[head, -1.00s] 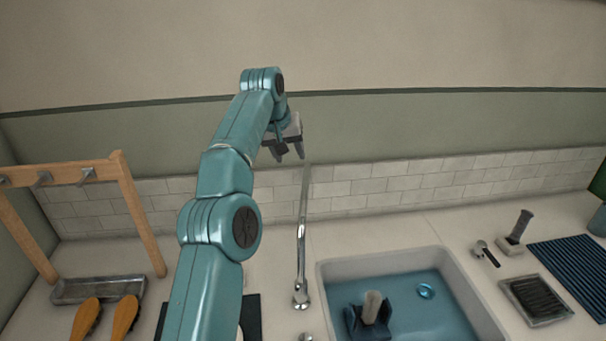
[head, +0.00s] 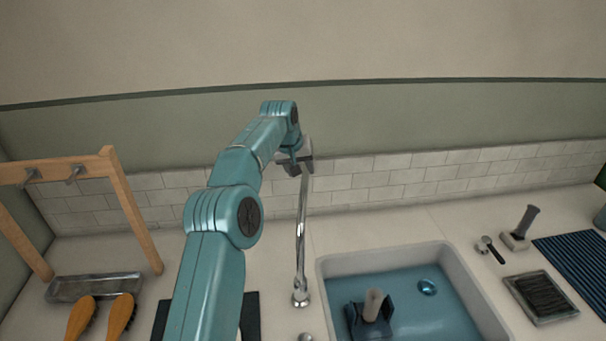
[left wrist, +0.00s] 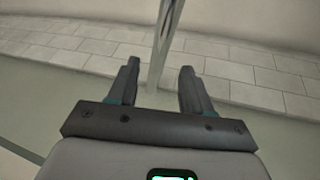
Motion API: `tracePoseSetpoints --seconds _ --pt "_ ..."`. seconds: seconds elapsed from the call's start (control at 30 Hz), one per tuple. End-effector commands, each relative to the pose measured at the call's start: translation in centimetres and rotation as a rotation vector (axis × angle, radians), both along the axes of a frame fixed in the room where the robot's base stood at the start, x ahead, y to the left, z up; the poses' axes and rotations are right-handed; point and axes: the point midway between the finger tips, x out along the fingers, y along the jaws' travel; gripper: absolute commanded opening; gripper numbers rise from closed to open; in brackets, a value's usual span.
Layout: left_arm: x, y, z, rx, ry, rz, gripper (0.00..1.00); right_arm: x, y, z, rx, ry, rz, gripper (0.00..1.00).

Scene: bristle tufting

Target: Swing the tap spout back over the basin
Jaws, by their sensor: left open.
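The tap spout (head: 301,225) is a thin chrome tube rising from its base on the counter, left of the basin, and pointing away toward the tiled wall. The basin (head: 458,262) is white and holds blue water. My left gripper (head: 300,168) is at the spout's far upper end in the head view. In the left wrist view the open fingers (left wrist: 157,90) stand either side of the spout (left wrist: 163,45), which shows between and beyond the tips. I cannot tell whether a finger touches it. My right gripper is not in view.
A dark blue block with a pale peg (head: 371,308) sits in the basin. A wooden rack (head: 125,205), a metal tray (head: 95,287) and two orange-backed brushes (head: 120,316) stand at left. A drain tray (head: 541,297) lies right of the basin.

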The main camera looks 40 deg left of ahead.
Motion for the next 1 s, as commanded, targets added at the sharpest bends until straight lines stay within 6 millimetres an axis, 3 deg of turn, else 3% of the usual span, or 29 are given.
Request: tracePoseSetpoints --seconds 0.27,0.6,0.77,1.0 --pt "1.7 0.5 -3.4 -0.001 0.002 -0.001 0.49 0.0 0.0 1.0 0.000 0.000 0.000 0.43" --pt "2.0 0.6 -3.8 0.000 0.001 -0.001 0.49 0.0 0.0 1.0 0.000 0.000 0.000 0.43" --pt "2.0 0.6 -3.8 0.000 0.001 -0.001 0.00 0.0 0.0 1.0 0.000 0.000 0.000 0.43" --pt "2.0 0.5 -3.9 0.000 0.000 -0.002 0.00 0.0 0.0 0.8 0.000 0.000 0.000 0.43"
